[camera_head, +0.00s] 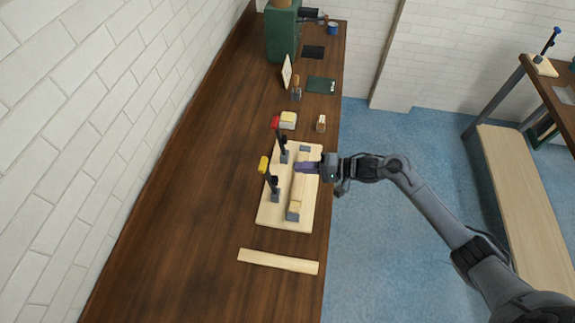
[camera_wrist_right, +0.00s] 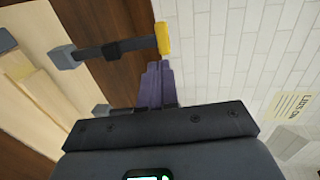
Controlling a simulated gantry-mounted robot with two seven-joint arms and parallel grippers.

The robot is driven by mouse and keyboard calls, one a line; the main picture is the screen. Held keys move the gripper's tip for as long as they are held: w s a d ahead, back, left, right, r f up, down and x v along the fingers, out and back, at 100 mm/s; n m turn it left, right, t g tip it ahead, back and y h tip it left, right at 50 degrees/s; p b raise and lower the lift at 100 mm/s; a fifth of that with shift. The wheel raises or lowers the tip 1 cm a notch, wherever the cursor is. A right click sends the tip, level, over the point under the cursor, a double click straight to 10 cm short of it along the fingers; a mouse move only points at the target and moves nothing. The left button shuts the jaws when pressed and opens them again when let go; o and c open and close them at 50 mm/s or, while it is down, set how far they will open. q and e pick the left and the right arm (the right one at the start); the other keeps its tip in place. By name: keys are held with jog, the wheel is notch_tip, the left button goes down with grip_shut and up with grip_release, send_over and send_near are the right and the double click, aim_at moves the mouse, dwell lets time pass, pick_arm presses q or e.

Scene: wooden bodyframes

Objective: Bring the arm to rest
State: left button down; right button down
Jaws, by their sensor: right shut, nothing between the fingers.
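My right arm comes in from the right in the head view, and its gripper (camera_head: 306,167) is over the pale wooden board (camera_head: 274,219) on the bench. The gripper's purple fingers are shut together with nothing between them; they also show in the right wrist view (camera_wrist_right: 157,84). Two clamps stand on the board, one with a red handle (camera_head: 276,123) and one with a yellow handle (camera_head: 263,165). The yellow handle also shows in the right wrist view (camera_wrist_right: 163,38), close past the fingertips. A wooden strip (camera_head: 297,195) lies along the board. My left gripper is out of view.
A loose wooden slat (camera_head: 278,261) lies on the dark bench (camera_head: 190,235) nearer the viewer. Small blocks, a brush-like tool (camera_head: 296,88), a clipboard (camera_head: 321,85) and a green case (camera_head: 281,36) stand farther back. Blue floor is open right of the bench. A white brick wall borders its left.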

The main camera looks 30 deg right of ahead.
jog(key=s+d+f, duration=0.2)
jog(key=s+d, duration=0.1)
jog(key=s, duration=0.3)
jog(key=s+a+h+p, duration=0.1)
jog(key=s+a+p, duration=0.1)
jog(key=s+a, duration=0.45)
jog(key=s+a+h+p, duration=0.2)
jog(key=s+a, duration=0.2)
jog(key=a, duration=0.6)
jog(key=s+d+r+n+g+h, duration=0.4)
jog(key=s+d+n+g+h, duration=0.2)
jog(key=s, duration=0.5)
jog(key=d+n+h, duration=0.2)
jog(key=n+h, duration=0.1)
jog(key=shift+d+p, duration=0.35)
jog(key=shift+d, duration=0.05)
